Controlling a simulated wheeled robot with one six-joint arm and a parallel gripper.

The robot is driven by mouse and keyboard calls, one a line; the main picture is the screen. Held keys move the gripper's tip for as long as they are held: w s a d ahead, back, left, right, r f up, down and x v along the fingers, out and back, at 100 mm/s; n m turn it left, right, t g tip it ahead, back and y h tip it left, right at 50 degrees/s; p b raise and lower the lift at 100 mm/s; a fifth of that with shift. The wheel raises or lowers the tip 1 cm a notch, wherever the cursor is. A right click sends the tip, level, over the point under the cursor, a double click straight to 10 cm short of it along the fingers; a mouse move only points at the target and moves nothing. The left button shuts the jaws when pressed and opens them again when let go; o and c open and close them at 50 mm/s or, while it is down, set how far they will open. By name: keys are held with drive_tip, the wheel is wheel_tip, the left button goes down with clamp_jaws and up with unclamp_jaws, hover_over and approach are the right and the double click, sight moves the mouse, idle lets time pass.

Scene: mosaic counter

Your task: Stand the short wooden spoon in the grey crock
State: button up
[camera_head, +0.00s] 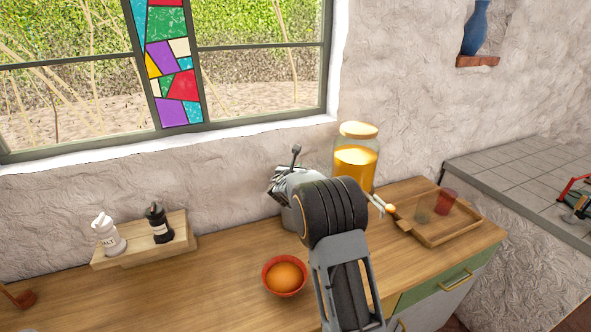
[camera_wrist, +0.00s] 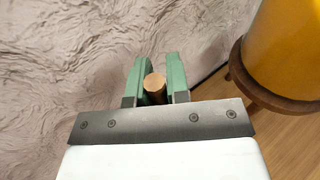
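A round wooden handle end (camera_wrist: 155,83), which I take for the short wooden spoon, stands between the green fingers of my gripper (camera_wrist: 157,76) in the wrist view. The fingers press on it from both sides. The rest of the spoon is hidden. The grey crock (camera_head: 287,218) stands near the wall in the head view, largely covered by my arm; its opening is hidden. Metal-looking utensil shapes show above it, and a thin dark-topped stick rises there. My gripper is not clear in the head view. I cannot tell whether the spoon is inside the crock.
A jar of yellow contents (camera_head: 355,165) stands close to the right and also fills the right of the wrist view (camera_wrist: 290,50). A wooden tray (camera_head: 462,232) with cups lies further right. An orange-red bowl (camera_head: 284,276) is in front. Two shakers stand on a wooden riser (camera_head: 180,242) at left.

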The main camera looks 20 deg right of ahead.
drive_tip(key=o, duration=0.4)
drive_tip(key=shift+o, duration=0.2)
drive_tip(key=b+v, duration=0.3)
drive_tip(key=v, duration=1.1)
drive_tip(key=shift+w, duration=0.1)
idle(0.3)
drive_tip(key=s+d+f+m+g+y, duration=0.1)
drive_tip(key=s+f+m+g, duration=0.35)
drive_tip(key=s+m, duration=0.4)
drive_tip(key=s+d+f+m+g, duration=0.1)
drive_tip(key=s+f+m+g, duration=0.2)
drive_tip(key=s+m+g, duration=0.5)
drive_tip(key=s+a+r+m+t+y, duration=0.1)
drive_tip(key=s+a+m+t+y, duration=0.2)
drive_tip(key=s+a+m+y, duration=0.5)
drive_tip(key=shift+s+a+r+m, duration=0.4)
drive_tip(key=shift+s+a+m, duration=0.15)
drive_tip(key=shift+s+m, duration=1.6)
